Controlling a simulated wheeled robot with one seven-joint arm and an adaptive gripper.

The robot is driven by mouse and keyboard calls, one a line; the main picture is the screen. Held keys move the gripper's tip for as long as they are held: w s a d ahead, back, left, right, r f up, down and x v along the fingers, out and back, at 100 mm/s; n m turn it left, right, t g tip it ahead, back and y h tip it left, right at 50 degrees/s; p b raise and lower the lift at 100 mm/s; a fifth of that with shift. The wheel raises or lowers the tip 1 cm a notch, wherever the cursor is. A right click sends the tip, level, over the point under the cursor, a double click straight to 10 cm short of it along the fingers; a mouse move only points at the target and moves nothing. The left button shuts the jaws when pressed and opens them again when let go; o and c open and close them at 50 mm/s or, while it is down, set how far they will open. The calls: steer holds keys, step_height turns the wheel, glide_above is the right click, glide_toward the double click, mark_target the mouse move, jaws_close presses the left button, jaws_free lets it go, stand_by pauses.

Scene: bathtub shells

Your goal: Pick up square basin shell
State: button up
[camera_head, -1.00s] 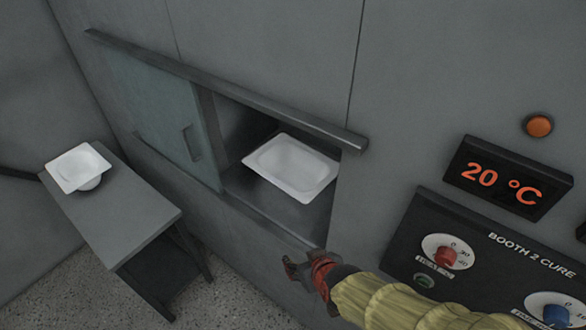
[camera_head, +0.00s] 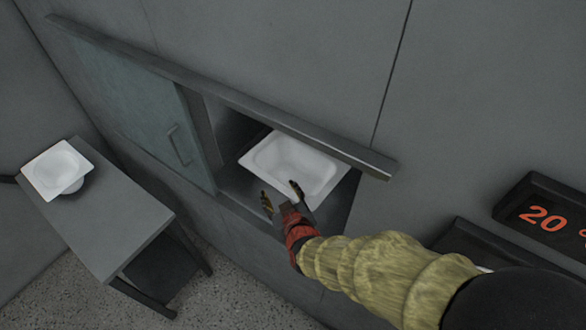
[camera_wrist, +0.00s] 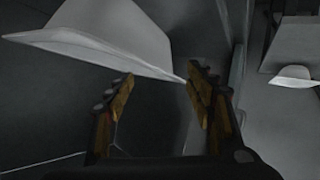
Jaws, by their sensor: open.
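A white square basin shell (camera_head: 293,163) with a flat rim sits inside the open wall booth in the head view. In the wrist view its pale underside and rim (camera_wrist: 110,38) fill the upper left, just beyond the fingers. My gripper (camera_head: 281,193) is open at the front of the booth opening, by the shell's near edge. Its two fingers (camera_wrist: 160,100) are spread with nothing between them. I cannot tell whether a fingertip touches the rim. A second white shell (camera_head: 57,168) sits raised on a small round support on the side table at left; it also shows in the wrist view (camera_wrist: 294,76).
The booth's sliding door (camera_head: 130,110) is slid to the left, with a rail (camera_head: 225,97) above the opening. The grey side table (camera_head: 105,225) stands at left. A control panel with a temperature display (camera_head: 548,218) is at right.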

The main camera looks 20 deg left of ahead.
mark_target(273, 178)
steer(key=b+x, duration=0.2)
steer(key=x, duration=0.7)
steer(key=shift+a+f, duration=0.1)
steer(key=shift+f, duration=0.1)
steer(key=shift+c, duration=0.8)
steer(key=c, duration=1.1)
jaws_close()
steer(key=shift+r, duration=0.1)
